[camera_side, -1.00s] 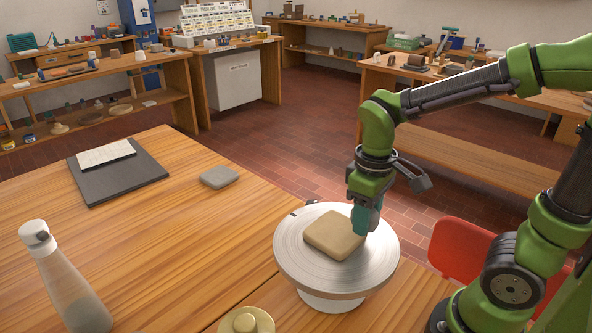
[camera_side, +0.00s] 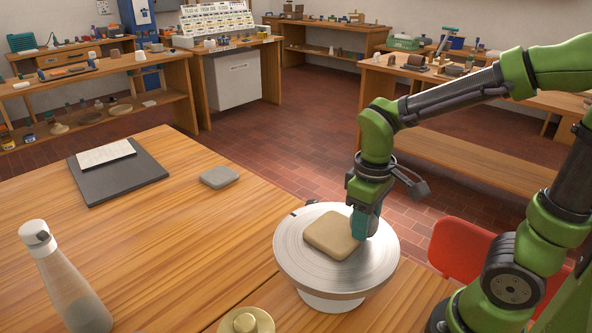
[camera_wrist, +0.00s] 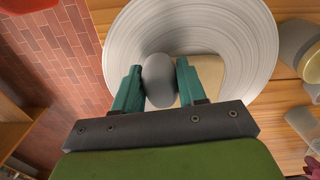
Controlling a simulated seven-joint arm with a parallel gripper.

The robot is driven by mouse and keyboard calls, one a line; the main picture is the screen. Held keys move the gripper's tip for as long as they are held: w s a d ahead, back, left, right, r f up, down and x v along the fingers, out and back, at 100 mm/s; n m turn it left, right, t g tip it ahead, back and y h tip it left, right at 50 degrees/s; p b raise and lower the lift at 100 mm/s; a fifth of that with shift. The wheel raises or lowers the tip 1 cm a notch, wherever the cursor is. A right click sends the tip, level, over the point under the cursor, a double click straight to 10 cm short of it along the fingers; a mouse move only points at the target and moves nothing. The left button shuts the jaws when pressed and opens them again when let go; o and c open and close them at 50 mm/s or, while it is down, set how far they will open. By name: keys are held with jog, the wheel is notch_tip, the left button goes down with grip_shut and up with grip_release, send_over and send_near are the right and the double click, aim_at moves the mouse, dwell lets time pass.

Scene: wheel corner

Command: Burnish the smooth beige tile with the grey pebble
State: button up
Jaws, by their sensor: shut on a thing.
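A smooth beige tile (camera_side: 333,234) with rounded corners lies flat on a round silver wheel (camera_side: 296,262). My gripper (camera_side: 364,232) is low at the tile's right side in the side view. In the wrist view, my gripper (camera_wrist: 159,82) is shut on the grey pebble (camera_wrist: 158,72), which sits between its two teal fingers. The tile (camera_wrist: 208,74) shows partly behind the pebble and right finger there. The pebble is hidden in the side view. I cannot tell whether the pebble touches the tile.
A grey block (camera_side: 219,177) and a dark board (camera_side: 112,184) with a pale sheet lie on the wooden table. A bottle (camera_side: 62,280) stands at front left, and a round beige thing (camera_side: 246,321) is near the front. The table's middle is clear.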

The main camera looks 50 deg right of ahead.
aim_at(347, 250)
jog(key=shift+w, duration=0.1)
jog(key=shift+w+r, duration=0.1)
jog(key=shift+w, duration=2.7)
jog(key=shift+w, duration=1.3)
jog(key=shift+a, duration=0.1)
jog(key=shift+a+f, duration=0.15)
jog(key=shift+a, duration=0.6)
jog(key=shift+a+f, duration=0.1)
jog(key=shift+a, duration=0.6)
jog(key=shift+s+r, duration=0.15)
jog(key=shift+s, duration=1.25)
jog(key=shift+s+r, duration=0.1)
jog(key=shift+s, duration=1.25)
jog(key=shift+s+f, duration=0.15)
jog(key=shift+s, duration=1.25)
jog(key=shift+s+a+f, duration=0.15)
jog(key=shift+a, duration=1.35)
